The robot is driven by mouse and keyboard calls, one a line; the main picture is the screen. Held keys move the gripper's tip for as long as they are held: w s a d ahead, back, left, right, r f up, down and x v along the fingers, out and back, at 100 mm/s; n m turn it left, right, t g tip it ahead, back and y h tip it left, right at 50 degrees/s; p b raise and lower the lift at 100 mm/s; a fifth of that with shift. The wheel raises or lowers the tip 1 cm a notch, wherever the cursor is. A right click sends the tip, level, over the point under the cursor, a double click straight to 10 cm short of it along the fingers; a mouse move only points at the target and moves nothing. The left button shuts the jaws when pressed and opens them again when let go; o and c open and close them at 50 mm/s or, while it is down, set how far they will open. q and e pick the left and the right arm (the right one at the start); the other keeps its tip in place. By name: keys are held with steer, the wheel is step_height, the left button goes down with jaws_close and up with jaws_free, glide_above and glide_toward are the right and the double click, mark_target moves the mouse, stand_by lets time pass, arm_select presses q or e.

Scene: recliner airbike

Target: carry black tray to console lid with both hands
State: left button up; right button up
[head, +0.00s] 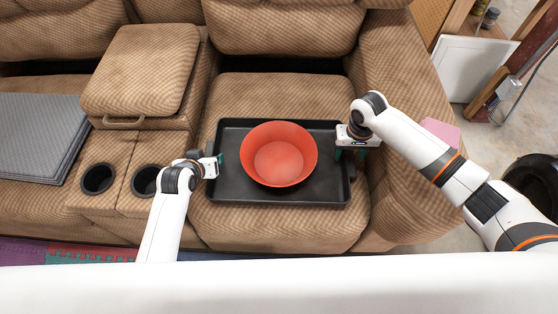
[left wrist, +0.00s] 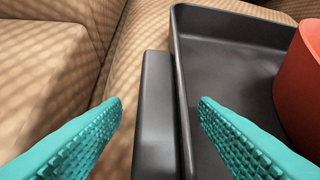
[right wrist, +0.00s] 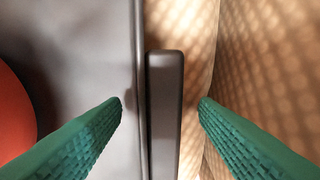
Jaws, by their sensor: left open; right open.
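The black tray (head: 320,195) lies on the right recliner seat, with a red-orange bowl (head: 279,153) standing in it. The console lid (head: 141,70) is the padded brown top left of that seat, and it is closed. My left gripper (head: 217,165) is at the tray's left edge; in the left wrist view its open teal fingers (left wrist: 160,105) stand either side of the tray's left handle (left wrist: 155,120). My right gripper (head: 358,148) is at the right edge; in the right wrist view its open fingers (right wrist: 160,105) stand either side of the right handle (right wrist: 165,110).
Two cup holders (head: 98,178) sit in the console front below the lid. A grey folded mat (head: 40,135) lies on the left seat. The right armrest (head: 400,90) is close beside my right arm. A pink item (head: 440,131) lies beyond it.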

arm_select(q)
steer(key=shift+c, duration=0.3)
arm_select(e)
steer(key=shift+c, duration=0.4)
arm_select(q)
jaws_close()
arm_select(e)
jaws_close()
arm_select(q)
steer(key=shift+r, duration=0.15)
arm_select(e)
steer(key=shift+r, duration=0.2)
